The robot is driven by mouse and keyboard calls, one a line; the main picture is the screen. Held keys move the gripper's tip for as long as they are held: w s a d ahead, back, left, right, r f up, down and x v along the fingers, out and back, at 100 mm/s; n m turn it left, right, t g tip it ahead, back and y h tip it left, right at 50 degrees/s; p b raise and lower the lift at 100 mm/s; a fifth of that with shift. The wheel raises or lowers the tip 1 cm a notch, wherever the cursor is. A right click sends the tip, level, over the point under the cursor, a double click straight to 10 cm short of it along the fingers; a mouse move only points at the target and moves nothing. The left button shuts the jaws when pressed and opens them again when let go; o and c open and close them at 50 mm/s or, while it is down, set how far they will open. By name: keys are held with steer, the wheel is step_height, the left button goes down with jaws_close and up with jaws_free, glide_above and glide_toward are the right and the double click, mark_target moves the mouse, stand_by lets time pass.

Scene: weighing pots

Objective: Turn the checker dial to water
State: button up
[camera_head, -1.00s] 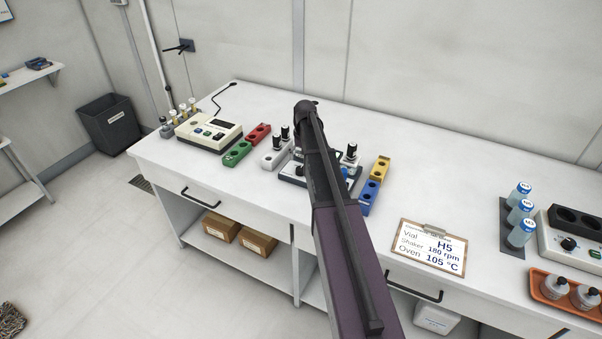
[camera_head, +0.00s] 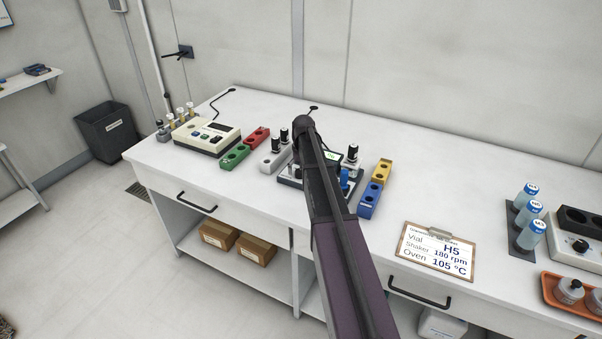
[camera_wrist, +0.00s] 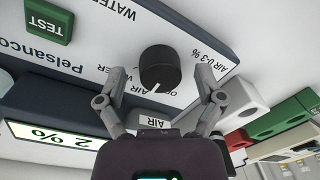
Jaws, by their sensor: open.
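The checker's dark round dial (camera_wrist: 160,66) sits on the pale panel in the wrist view. Its white mark points down-left toward what looks like the AIR label (camera_wrist: 148,92). A partly covered WATER label (camera_wrist: 106,79) lies left of it. My gripper (camera_wrist: 162,74) is open, with one finger on each side of the dial and gaps between. In the head view my arm hides most of the checker (camera_head: 290,181), the dial and my gripper.
Red (camera_head: 256,138), green (camera_head: 234,157), yellow (camera_head: 382,172) and blue (camera_head: 369,200) blocks flank the checker. A clipboard (camera_head: 437,252) lies to the right. The bench between it and the back wall is clear.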

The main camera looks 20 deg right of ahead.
steer(key=c, duration=1.2)
steer(key=shift+o, duration=0.2)
steer(key=shift+d, duration=0.15)
steer(key=shift+m, duration=0.4)
steer(key=m, duration=0.3)
steer(key=shift+s, duration=0.1)
steer(key=shift+a+m, duration=0.15)
steer(key=shift+m, duration=1.2)
steer(key=shift+a+m, duration=0.1)
steer(key=shift+m, duration=1.25)
steer(key=o, duration=1.2)
steer(key=shift+c, duration=0.2)
